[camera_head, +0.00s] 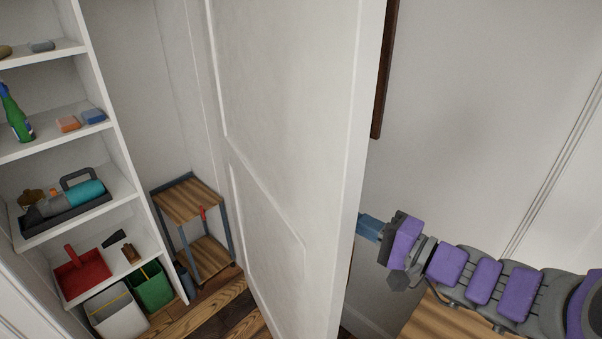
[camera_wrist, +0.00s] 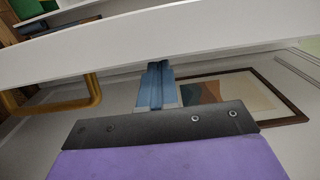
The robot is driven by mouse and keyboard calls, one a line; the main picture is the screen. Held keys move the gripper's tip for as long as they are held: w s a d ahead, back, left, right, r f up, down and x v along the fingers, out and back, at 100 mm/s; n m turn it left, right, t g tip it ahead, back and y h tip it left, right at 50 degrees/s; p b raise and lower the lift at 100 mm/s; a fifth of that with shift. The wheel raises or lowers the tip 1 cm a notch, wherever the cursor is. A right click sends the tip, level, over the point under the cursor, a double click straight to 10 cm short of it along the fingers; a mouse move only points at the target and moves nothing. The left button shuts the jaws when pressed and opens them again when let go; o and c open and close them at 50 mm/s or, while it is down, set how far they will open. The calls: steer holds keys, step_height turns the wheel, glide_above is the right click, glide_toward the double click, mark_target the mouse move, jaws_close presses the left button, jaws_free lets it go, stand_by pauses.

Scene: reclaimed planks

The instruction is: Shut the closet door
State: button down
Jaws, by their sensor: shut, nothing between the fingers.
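The white closet door (camera_head: 290,130) stands open in the middle of the head view, with the closet inside visible to its left. My gripper (camera_head: 368,228) is on the right side of the door, beside its free edge. Its blue fingers are together and empty; the door edge partly hides the tips. In the wrist view the door's edge (camera_wrist: 160,38) crosses the upper part and my gripper (camera_wrist: 157,72) points at it. I cannot tell whether the fingertips touch the door. A gold handle (camera_wrist: 95,92) shows at the left of the wrist view.
A small wooden rack (camera_head: 190,202) stands inside beside the shelves. A framed picture (camera_wrist: 255,90) hangs on the wall to the right of the door. A wooden surface (camera_head: 428,318) lies below my arm.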

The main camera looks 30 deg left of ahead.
mark_target(351, 236)
steer(key=shift+s+a, duration=0.35)
steer(key=shift+s, duration=0.25)
steer(key=shift+s+a, duration=0.3)
steer(key=shift+s, duration=0.35)
steer(key=shift+s+a, duration=0.35)
steer(key=shift+s, duration=0.25)
